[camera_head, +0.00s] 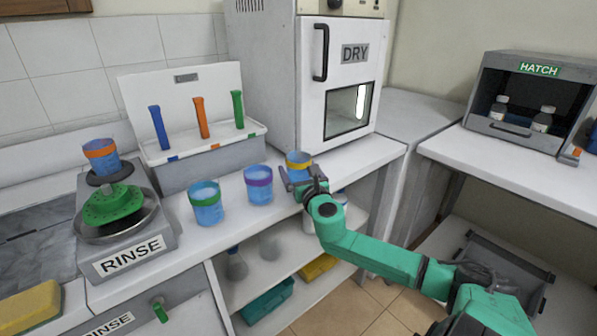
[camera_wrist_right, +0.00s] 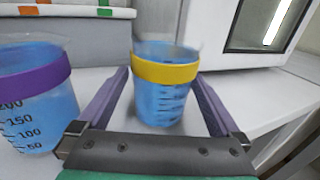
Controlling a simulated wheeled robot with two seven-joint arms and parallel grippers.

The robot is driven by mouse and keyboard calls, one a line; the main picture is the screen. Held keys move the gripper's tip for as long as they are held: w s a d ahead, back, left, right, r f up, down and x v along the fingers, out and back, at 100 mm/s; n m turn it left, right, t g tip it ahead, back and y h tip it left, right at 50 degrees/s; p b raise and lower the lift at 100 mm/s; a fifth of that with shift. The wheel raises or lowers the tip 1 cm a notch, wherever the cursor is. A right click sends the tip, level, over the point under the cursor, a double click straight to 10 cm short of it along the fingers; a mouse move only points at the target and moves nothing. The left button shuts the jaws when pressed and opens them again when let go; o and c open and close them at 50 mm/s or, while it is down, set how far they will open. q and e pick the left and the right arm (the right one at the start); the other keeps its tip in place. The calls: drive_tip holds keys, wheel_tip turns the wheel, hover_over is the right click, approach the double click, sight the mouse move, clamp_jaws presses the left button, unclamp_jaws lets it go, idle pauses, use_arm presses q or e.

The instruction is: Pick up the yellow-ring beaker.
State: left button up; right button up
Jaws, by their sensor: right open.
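The yellow-ring beaker (camera_head: 298,160) holds blue liquid and stands upright on the white counter in front of the DRY oven. It also shows in the right wrist view (camera_wrist_right: 165,85). My right gripper (camera_head: 297,182) is at the beaker. In the right wrist view its two fingers (camera_wrist_right: 163,90) are open, one on each side of the beaker, with small gaps visible between fingers and glass. The gripper hides the beaker's lower part in the head view. My left gripper is not in view.
The purple-ring beaker (camera_head: 258,185) stands close left of my right gripper, and a green-ring beaker (camera_head: 206,204) is farther left. An orange-ring beaker (camera_head: 101,157) sits on the RINSE machine (camera_head: 130,257). The DRY oven (camera_head: 342,85) stands behind. The counter's front edge is close.

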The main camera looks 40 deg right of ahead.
drive_tip(key=x, duration=0.5)
drive_tip(key=shift+d+f, duration=0.1)
drive_tip(key=shift+d, duration=0.05)
drive_tip(key=shift+c, duration=0.6)
drive_tip(key=c, duration=1.2)
